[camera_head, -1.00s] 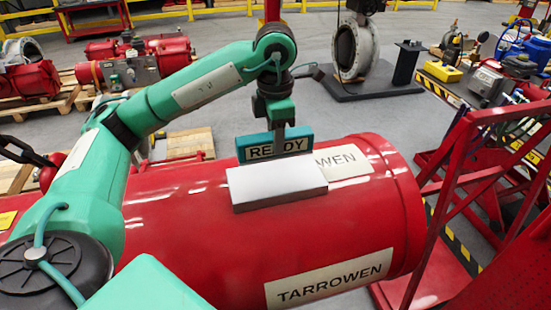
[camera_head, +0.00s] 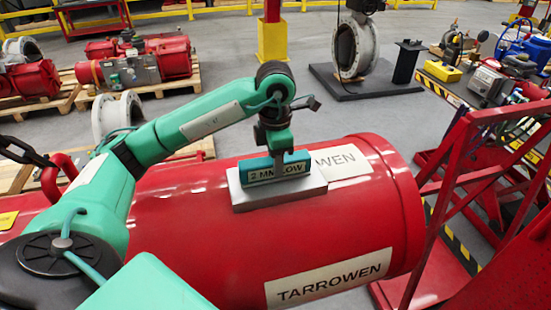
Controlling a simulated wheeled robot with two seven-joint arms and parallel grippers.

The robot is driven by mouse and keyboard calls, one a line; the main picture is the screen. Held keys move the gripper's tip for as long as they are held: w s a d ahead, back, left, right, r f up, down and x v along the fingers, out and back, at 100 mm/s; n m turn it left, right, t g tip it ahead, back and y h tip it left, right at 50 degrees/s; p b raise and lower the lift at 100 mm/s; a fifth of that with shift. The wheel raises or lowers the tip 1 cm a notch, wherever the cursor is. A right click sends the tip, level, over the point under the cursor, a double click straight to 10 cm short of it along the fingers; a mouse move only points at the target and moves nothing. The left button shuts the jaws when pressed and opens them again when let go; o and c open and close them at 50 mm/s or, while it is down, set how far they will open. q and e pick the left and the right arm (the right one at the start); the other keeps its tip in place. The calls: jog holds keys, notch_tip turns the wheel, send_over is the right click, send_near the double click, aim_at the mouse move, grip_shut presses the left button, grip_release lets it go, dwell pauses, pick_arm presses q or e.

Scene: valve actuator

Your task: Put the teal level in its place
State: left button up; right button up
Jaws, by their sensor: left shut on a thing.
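The teal level (camera_head: 257,171) is a small teal block with a pale lettered face, partly readable as "2 MM ... LOW". My left gripper (camera_head: 281,160) is shut on it from above, and a finger covers the middle of the lettering. The level is at the top of the grey-white flat pad (camera_head: 300,194), which sits on the red cylinder (camera_head: 200,230). It looks to be on or just above the pad; I cannot tell whether it touches. My right gripper is not in view.
A red stepped frame (camera_head: 460,190) stands right of the cylinder. A cart (camera_head: 480,85) with tools is at the back right. A grey ring flange (camera_head: 357,45) stands on a black base behind. Red actuators (camera_head: 135,62) sit on pallets at the back left.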

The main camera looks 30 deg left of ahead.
pick_arm(q)
jog(key=shift+f, duration=0.15)
jog(key=o, duration=1.2)
jog(key=shift+r+b, duration=0.65)
jog(key=shift+r, duration=5.5)
jog(key=shift+f, duration=0.1)
